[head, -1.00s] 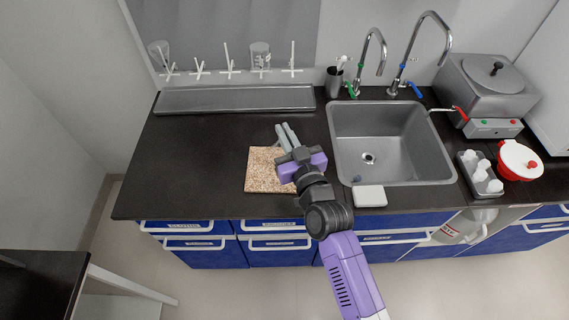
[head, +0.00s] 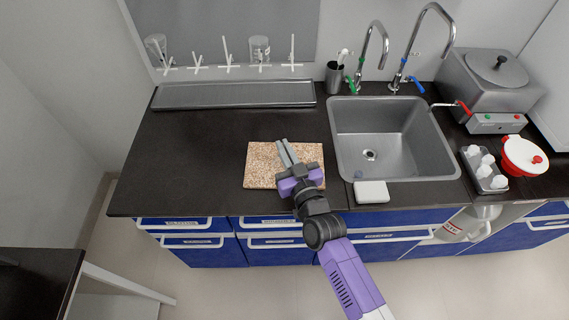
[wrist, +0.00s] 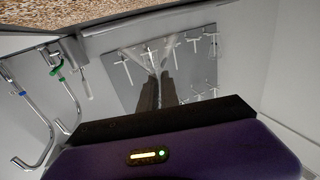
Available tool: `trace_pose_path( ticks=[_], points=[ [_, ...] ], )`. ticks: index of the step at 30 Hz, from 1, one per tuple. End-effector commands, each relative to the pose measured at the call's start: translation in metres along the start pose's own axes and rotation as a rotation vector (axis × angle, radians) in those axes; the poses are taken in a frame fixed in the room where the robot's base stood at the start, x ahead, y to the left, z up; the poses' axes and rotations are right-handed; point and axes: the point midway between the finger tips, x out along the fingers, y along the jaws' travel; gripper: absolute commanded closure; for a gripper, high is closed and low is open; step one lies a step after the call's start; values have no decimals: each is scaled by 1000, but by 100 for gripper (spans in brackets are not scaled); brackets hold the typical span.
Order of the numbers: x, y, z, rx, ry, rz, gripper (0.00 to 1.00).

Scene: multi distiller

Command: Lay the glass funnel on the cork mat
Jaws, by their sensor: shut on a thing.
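The cork mat (head: 261,166) lies flat on the dark counter, left of the sink; its speckled edge also shows at the top of the wrist view (wrist: 60,14). My gripper (head: 285,149) is over the mat, with its fingers pointing toward the back of the counter. In the wrist view my gripper (wrist: 158,88) is shut on the clear glass funnel (wrist: 150,56), whose see-through body shows at and beyond the fingertips. In the head view the funnel is too faint to make out. I cannot tell whether it touches the mat.
The sink (head: 371,156) is right of the mat, with a white block (head: 371,192) at its front edge. A drying rack with pegs and glassware (head: 259,50) hangs behind a metal tray (head: 235,94). The counter left of the mat is clear.

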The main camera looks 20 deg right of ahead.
Motion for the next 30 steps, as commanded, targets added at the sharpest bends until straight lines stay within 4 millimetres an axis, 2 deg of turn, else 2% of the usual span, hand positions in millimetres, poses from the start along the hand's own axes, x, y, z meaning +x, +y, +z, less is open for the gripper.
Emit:
trace_pose_path(
  ticks=[1,8,14,26,30],
  points=[
    [0,0,8,-1,1,0,100],
    [0,0,19,0,1,0,100],
    [0,0,47,0,-1,0,100],
    [0,0,51,0,1,1,100],
    [0,0,50,0,0,1,73]
  ],
)
